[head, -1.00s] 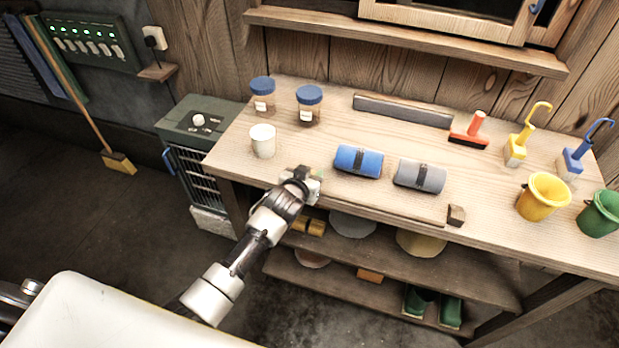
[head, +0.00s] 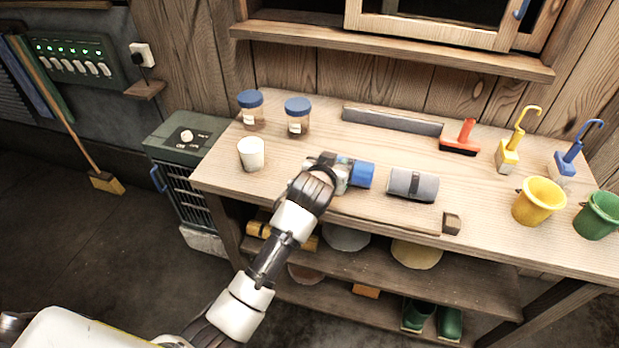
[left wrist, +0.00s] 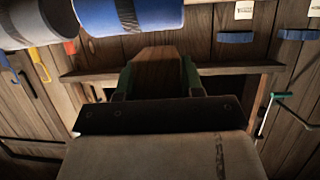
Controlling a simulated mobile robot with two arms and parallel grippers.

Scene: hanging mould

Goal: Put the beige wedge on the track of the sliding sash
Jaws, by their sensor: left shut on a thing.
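My left gripper (head: 340,172) is over the workbench, in front of the blue roll (head: 361,175), and hides part of it. In the left wrist view its two green fingers (left wrist: 158,78) are shut on a wooden piece, the wedge (left wrist: 158,62), which looks brown in the shade. In the head view I cannot make out the wedge at the gripper. The window with the wooden sash (head: 428,27) is at the top, above a wooden ledge (head: 400,52); its upper part is cut off. My right gripper is not in view.
A long dark bar (head: 392,121) lies at the back. The ledge looks clear.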

